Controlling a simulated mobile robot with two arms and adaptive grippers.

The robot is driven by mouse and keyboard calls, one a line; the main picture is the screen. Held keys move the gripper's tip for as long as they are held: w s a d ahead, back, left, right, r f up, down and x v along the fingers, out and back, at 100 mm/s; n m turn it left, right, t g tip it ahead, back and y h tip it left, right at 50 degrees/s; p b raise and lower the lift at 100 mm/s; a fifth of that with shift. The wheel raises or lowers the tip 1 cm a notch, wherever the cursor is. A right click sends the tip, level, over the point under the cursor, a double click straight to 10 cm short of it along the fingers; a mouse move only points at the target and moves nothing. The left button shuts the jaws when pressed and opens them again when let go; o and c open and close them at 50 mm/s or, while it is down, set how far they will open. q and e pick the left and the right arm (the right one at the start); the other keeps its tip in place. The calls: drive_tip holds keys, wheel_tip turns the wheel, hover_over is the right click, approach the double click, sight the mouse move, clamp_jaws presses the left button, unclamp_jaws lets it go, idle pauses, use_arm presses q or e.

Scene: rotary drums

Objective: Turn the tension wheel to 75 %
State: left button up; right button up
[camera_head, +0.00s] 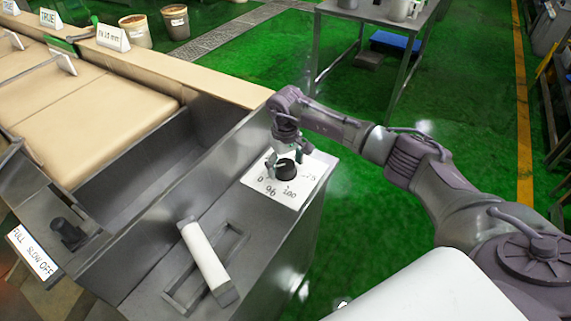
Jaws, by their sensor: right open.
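The tension wheel is a small black knob (286,169) on a white dial plate (292,193) on top of the grey metal machine. I can read 0, 75, 100 and a "%" or "96" mark on the plate. My right gripper (283,160) is right above the knob, pointing down, with its fingers open around or beside it; I cannot tell whether they touch it. The gripper partly hides the knob and the far part of the plate, so any pointer on the knob cannot be made out. My left gripper is not in view.
A black knob (68,232) with a FULL SLOW OFF sign (33,254) is at left. A conveyor belt (105,115) runs behind. A metal table (375,14) stands on the green floor.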

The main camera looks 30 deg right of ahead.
drive_tip(key=c, duration=1.2)
drive_tip(key=shift+o, duration=0.2)
